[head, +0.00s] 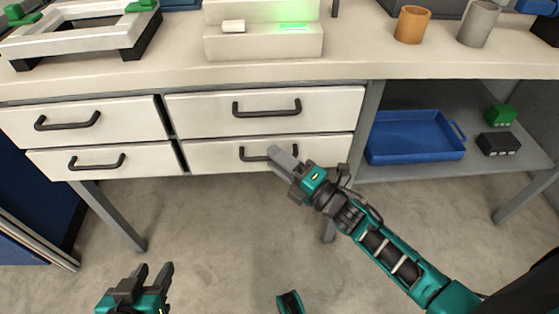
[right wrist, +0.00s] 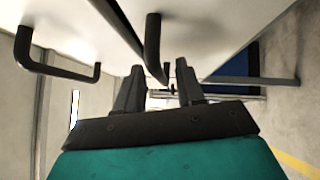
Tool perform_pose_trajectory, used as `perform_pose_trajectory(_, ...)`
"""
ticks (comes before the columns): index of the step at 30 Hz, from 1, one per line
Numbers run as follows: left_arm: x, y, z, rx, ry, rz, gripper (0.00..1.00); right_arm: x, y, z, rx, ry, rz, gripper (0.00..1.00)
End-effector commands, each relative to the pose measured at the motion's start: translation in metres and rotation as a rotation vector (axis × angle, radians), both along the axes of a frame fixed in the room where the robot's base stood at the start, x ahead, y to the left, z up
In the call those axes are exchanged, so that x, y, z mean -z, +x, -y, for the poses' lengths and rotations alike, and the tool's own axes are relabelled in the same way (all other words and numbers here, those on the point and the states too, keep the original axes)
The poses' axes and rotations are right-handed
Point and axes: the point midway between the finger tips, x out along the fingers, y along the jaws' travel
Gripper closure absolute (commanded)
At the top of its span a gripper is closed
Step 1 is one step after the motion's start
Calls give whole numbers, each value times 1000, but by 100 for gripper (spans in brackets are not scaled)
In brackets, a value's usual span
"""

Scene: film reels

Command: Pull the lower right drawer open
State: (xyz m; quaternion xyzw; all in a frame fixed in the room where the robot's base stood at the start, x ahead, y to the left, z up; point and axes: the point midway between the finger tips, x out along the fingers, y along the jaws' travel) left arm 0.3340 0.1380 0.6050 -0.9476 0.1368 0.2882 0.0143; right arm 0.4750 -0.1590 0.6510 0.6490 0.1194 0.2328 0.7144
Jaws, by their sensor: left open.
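The lower right drawer (head: 212,156) is a white front below the upper right drawer and looks shut. Its dark bar handle (head: 246,156) is partly hidden by my right gripper (head: 284,157), which is at the handle's right part. In the right wrist view the fingers of my right gripper (right wrist: 158,85) stand apart. A dark handle bar (right wrist: 153,45) reaches down toward the gap between them; I cannot tell whether they touch it. My left gripper (head: 153,268) is open and empty, low at the left, well away from the drawers.
The upper right drawer (head: 205,105) and two left drawers (head: 85,120) look shut. A shelf (head: 400,174) at the right holds a blue tray (head: 415,150) and small boxes. The bench top (head: 150,72) lies above. Grey floor (head: 215,225) in front is clear.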

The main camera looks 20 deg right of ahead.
Motion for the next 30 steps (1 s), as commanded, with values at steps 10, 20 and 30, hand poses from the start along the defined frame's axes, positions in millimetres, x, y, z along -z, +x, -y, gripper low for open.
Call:
perform_pose_trajectory(10,1,0,0,1,1,-1,57,0,0,0,0,0,0,86)
perform_pose_trajectory(20,5,-1,-1,2,6,-8,57,0,-1,0,0,0,0,100)
perform_pose_trajectory(30,4,0,-1,1,6,-6,57,0,-1,0,0,0,0,100)
